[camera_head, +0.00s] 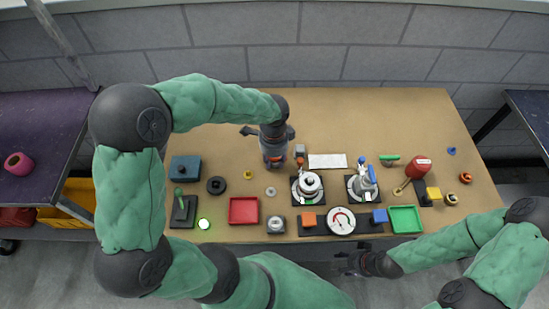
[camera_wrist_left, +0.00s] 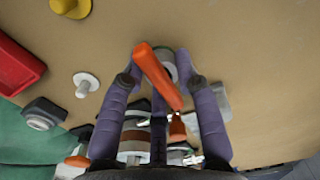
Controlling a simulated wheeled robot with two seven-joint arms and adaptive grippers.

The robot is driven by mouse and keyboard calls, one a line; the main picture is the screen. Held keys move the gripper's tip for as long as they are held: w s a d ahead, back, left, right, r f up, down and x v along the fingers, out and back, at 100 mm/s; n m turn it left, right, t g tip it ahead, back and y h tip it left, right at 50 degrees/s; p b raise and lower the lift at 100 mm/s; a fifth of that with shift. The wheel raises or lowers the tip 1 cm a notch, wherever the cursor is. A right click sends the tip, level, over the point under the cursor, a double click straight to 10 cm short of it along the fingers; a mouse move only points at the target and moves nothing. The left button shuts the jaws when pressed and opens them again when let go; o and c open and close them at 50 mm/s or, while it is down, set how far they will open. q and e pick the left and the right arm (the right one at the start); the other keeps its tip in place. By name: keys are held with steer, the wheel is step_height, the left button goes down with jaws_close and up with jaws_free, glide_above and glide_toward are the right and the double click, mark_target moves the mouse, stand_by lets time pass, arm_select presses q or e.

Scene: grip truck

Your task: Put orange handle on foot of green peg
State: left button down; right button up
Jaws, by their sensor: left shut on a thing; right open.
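My left gripper (camera_head: 274,161) points down over the left-middle of the table. In the left wrist view its purple fingers (camera_wrist_left: 162,72) are shut on an orange handle (camera_wrist_left: 156,74), which lies slanted between them. A round grey-white part shows behind the handle's upper end; I cannot tell whether they are joined. A green, peg-like piece (camera_head: 389,159) lies at the back right, apart from the left gripper; I cannot tell which end is its foot. My right gripper (camera_head: 360,263) is open and empty in front of the table's front edge.
Two valve-like assemblies on black plates, the left (camera_head: 308,187) and the right (camera_head: 362,188), stand right of my left gripper. A red tray (camera_head: 243,210), a green tray (camera_head: 405,219) and a round gauge (camera_head: 341,221) line the front.

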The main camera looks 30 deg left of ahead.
arm_select(q)
steer(key=shift+f, duration=0.1)
steer(key=c, duration=0.8)
jaws_free()
steer(key=shift+c, duration=0.2)
steer(key=o, duration=0.3)
steer(key=shift+r+p, duration=2.6)
steer(key=shift+r, duration=0.35)
steer(key=shift+w+r+p, duration=0.4)
steer(key=shift+r+p, duration=0.4)
steer(key=shift+r, duration=0.1)
